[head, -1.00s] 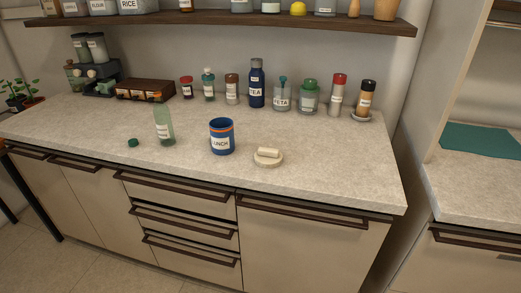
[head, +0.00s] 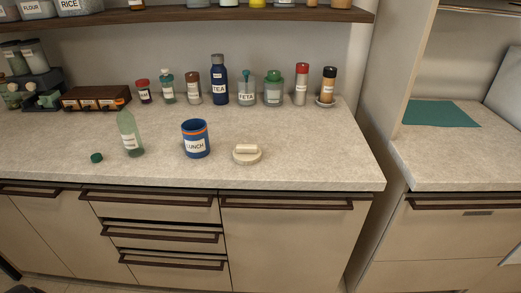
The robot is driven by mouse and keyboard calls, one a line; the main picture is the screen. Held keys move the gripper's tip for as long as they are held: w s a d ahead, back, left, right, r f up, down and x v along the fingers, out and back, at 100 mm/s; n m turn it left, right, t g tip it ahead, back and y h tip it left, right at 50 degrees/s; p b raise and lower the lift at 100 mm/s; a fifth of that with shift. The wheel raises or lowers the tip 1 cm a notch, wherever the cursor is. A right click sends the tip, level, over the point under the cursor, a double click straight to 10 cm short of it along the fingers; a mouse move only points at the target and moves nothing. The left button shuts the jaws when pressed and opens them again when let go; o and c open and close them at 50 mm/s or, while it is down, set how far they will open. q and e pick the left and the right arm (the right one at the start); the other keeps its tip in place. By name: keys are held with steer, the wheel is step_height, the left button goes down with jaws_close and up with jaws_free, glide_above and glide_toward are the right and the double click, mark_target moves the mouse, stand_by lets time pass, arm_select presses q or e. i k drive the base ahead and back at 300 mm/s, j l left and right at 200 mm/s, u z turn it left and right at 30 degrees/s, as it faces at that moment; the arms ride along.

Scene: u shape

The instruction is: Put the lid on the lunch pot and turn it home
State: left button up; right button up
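The lunch pot (head: 196,141) is a blue open cylinder with an orange band near its rim and a white LUNCH label. It stands upright on the counter, near the middle of the head view. A round cream lid (head: 247,155) with a bar-shaped handle on top lies on the counter just right of the pot, apart from it. Neither of my grippers shows in the head view.
A green bottle (head: 130,136) stands left of the pot, with a small dark green cap (head: 96,158) beside it. Several labelled jars and bottles, including a TEA bottle (head: 219,82), line the back. The counter (head: 320,160) is clear right of the lid.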

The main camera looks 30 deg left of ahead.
mark_target(196, 139)
steer(key=k+j, duration=0.1)
steer(key=j, duration=0.3)
steer(key=k+j+z, duration=0.15)
steer(key=j, duration=0.25)
steer(key=k+j, duration=0.1)
steer(key=j, duration=0.25)
steer(key=k+j+z, duration=0.15)
steer(key=j, duration=0.25)
steer(key=k+j, duration=0.15)
steer(key=j, duration=0.2)
